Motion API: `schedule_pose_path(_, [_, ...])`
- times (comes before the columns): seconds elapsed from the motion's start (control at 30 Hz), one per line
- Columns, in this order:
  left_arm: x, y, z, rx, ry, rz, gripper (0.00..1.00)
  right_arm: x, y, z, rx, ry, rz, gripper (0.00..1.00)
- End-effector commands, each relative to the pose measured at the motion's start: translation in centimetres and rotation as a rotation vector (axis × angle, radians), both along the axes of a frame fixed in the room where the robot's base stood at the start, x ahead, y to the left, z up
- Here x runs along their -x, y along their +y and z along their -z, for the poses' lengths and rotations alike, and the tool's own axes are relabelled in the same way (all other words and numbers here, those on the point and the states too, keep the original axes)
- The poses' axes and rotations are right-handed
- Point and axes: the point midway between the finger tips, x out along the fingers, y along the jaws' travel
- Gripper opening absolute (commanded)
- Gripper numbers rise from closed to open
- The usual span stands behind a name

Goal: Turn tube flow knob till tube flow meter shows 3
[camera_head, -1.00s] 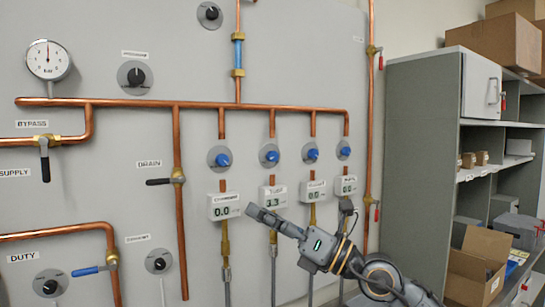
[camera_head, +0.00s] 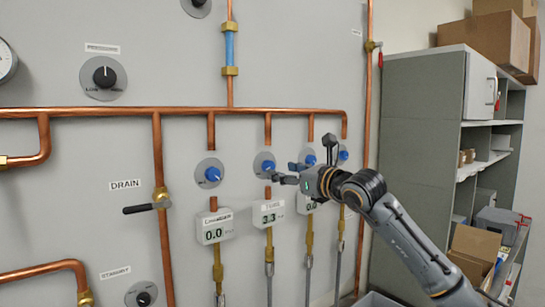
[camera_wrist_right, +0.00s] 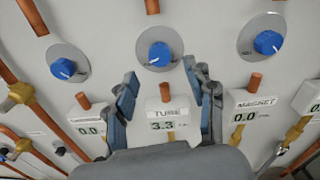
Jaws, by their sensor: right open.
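The blue tube flow knob (camera_wrist_right: 159,54) sits on a round grey plate, above the white meter (camera_wrist_right: 167,121) labelled TUBE, which reads 3.3. The head view also shows this knob (camera_head: 264,166) and its meter (camera_head: 268,214). My right gripper (camera_wrist_right: 160,72) is open and empty. In the right wrist view its two fingers spread on either side of the meter, with their tips just below the knob, and I see no contact with the knob. In the head view the right gripper (camera_head: 299,160) comes in from the right. My left gripper is not in view.
A blue knob (camera_wrist_right: 62,68) and a meter reading 0.0 (camera_wrist_right: 89,130) stand left of the tube pair. The magnet knob (camera_wrist_right: 267,42) and its 0.0 meter (camera_wrist_right: 244,115) stand right. A copper pipe (camera_head: 90,112) runs above. A grey shelf (camera_head: 415,150) stands at right.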

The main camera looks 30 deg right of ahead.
Motion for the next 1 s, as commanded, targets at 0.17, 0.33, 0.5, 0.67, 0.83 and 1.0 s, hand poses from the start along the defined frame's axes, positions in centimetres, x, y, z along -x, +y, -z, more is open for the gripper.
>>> schedule_pose_path(0.17, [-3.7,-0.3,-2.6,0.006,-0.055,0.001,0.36,-3.2,0.3,-0.5,-0.003,-0.001,-0.001,0.54])
schedule_pose_path(0.33, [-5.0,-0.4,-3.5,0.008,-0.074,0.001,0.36,-4.8,0.4,-0.3,-0.002,-0.002,-0.001,0.54])
schedule_pose_path(0.5, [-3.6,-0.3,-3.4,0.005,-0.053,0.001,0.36,-5.3,0.4,0.0,0.0,-0.001,0.0,0.54])
schedule_pose_path(0.67, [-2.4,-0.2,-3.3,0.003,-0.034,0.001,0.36,-5.3,0.4,0.0,0.0,-0.001,0.0,0.54])
schedule_pose_path(0.83, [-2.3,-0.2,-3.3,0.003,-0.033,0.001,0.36,-5.2,0.4,0.0,-0.001,-0.001,0.0,0.26])
schedule_pose_path(1.0, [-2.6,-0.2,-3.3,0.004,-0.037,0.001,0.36,-5.2,0.4,0.0,-0.001,-0.001,0.0,0.0])
